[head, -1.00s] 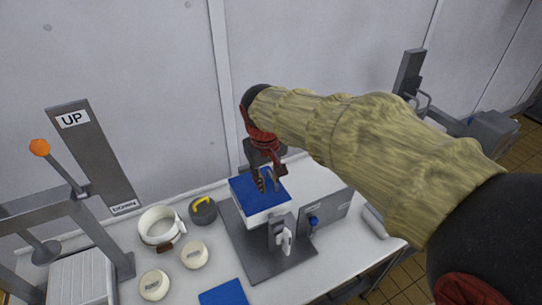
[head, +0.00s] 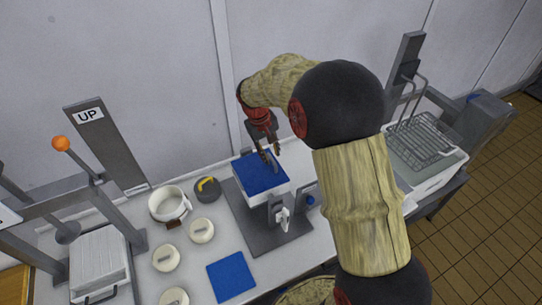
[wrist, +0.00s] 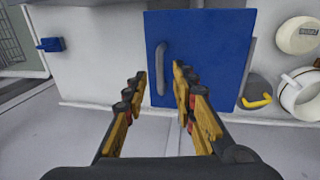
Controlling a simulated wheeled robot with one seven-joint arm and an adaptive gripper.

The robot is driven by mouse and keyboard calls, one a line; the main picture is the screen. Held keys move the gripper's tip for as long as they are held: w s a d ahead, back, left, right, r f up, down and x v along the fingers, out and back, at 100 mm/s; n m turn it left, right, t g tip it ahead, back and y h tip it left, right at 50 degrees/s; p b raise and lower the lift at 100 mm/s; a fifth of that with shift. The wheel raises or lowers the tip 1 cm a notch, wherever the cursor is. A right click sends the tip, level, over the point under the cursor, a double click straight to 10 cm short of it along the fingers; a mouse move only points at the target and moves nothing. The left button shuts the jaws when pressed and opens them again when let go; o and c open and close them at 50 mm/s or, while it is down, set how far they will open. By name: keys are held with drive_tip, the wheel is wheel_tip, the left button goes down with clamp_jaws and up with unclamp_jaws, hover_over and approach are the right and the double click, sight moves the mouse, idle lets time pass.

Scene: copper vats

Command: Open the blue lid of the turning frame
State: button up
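The blue lid (head: 258,178) lies closed on top of the white box of the turning frame (head: 278,208), which stands on a grey base plate. In the wrist view the blue lid (wrist: 205,50) has a grey bar handle (wrist: 161,68) near its left edge. My gripper (head: 268,152) is above the lid's far side in the head view. In the wrist view my gripper (wrist: 157,75) has its two fingers spread, one on each side of the handle's lower end. I cannot tell whether either finger touches the handle. Nothing is gripped.
A white mug (head: 168,204), a dark round weight with a yellow handle (head: 207,189) and several pale round pucks stand to the left. A blue square (head: 231,276) lies in front. A lever stand marked UP (head: 100,150) is at far left. A wire basket (head: 425,140) is at right.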

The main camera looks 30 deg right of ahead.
drive_tip(key=shift+d+f, duration=0.2)
drive_tip(key=shift+f, duration=0.75)
drive_tip(key=shift+c, duration=1.4)
drive_tip(key=c, duration=0.4)
clamp_jaws()
